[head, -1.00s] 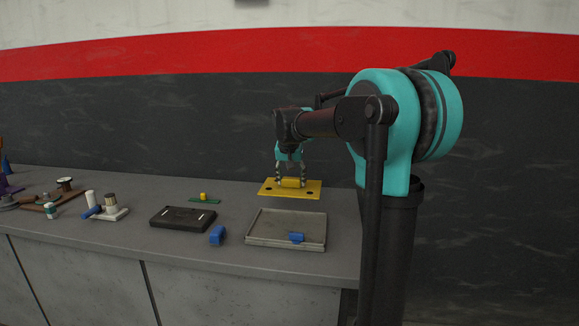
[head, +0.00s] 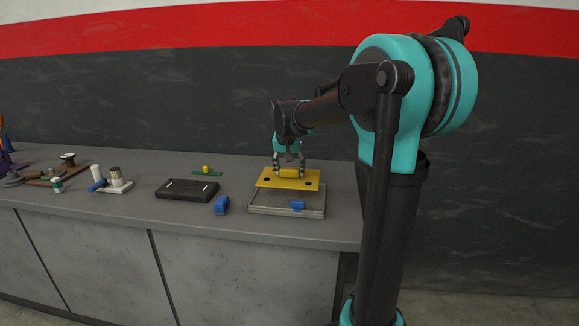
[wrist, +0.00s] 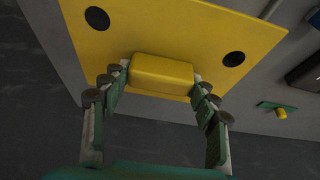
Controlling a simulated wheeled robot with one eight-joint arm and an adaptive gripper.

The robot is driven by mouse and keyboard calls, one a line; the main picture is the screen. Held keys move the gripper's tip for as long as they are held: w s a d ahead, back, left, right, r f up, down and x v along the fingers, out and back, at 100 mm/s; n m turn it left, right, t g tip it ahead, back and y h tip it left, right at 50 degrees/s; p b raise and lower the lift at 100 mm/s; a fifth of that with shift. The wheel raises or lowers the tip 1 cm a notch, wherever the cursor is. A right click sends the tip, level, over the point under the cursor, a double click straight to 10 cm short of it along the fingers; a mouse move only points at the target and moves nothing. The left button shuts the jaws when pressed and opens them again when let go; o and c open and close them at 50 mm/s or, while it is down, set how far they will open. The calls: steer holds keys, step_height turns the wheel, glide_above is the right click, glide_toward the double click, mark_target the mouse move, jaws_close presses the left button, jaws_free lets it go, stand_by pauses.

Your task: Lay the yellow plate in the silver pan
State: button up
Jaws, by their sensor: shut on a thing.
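The yellow plate (head: 268,182) is a flat sheet with dark round holes and a raised yellow block as its handle. My gripper (head: 289,171) is shut on that block, which also shows between the fingers in the wrist view (wrist: 161,75). The plate is held roughly level above the back part of the silver pan (head: 287,213), covering its rear edge in the head view. The pan is a shallow grey tray at the right end of the counter. A blue piece (head: 297,205) shows at the pan's front part.
A blue clip-like piece (head: 221,205) lies left of the pan. A black tray (head: 187,189) and a green strip with a yellow knob (head: 206,170) stand further left. A white base with cylinders (head: 115,182) is beyond them. The counter's right edge is close to the pan.

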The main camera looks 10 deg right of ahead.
mark_target(289, 179)
steer(key=shift+f, duration=3.05)
steer(key=shift+f, duration=0.55)
steer(key=o, duration=1.5)
steer(key=v, duration=1.2)
